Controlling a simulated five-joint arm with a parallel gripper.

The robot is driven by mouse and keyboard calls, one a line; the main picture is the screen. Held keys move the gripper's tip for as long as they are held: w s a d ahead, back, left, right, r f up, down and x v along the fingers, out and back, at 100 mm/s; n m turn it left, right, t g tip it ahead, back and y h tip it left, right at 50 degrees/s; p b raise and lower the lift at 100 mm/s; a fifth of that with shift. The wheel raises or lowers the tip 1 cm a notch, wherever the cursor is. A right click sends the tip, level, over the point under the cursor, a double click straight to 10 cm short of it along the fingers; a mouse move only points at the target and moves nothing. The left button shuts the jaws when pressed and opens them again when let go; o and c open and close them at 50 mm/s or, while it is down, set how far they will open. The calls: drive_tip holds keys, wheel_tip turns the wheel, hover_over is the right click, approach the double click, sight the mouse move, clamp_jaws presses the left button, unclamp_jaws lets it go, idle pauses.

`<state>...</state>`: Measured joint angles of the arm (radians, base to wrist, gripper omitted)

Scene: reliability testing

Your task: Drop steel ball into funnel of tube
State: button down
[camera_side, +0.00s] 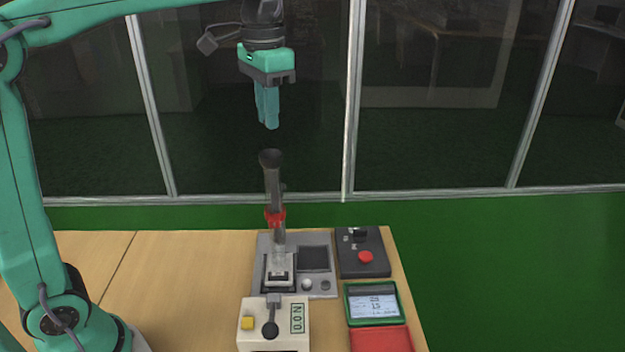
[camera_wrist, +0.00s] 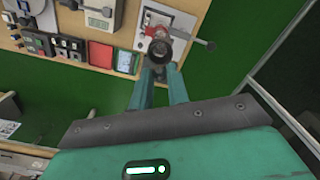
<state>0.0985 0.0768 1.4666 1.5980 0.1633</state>
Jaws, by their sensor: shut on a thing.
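My gripper (camera_side: 269,126) hangs with its fingers down, above and apart from the funnel (camera_side: 270,157). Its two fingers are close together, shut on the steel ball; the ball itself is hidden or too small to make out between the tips. The tube (camera_side: 274,190) stands upright, leaning slightly, with a red collar (camera_side: 275,216) partway down, on a grey fixture (camera_side: 318,284). In the wrist view the fingertips (camera_wrist: 160,72) lie just below the dark round funnel mouth (camera_wrist: 160,47) in the picture.
A black box with a red button (camera_side: 366,257), a green-framed display (camera_side: 372,306) and a red panel (camera_side: 380,339) sit right of the fixture. A white unit with a lever (camera_side: 290,318) is in front. The wooden table (camera_side: 180,270) is bare to the left. Glass panels stand behind.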

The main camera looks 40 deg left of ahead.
drive_tip(key=shift+f, duration=0.2)
drive_tip(key=shift+f, duration=1.65)
drive_tip(key=c, duration=1.3)
unclamp_jaws()
drive_tip(key=shift+r, duration=2.5)
drive_tip(key=shift+s, duration=0.15)
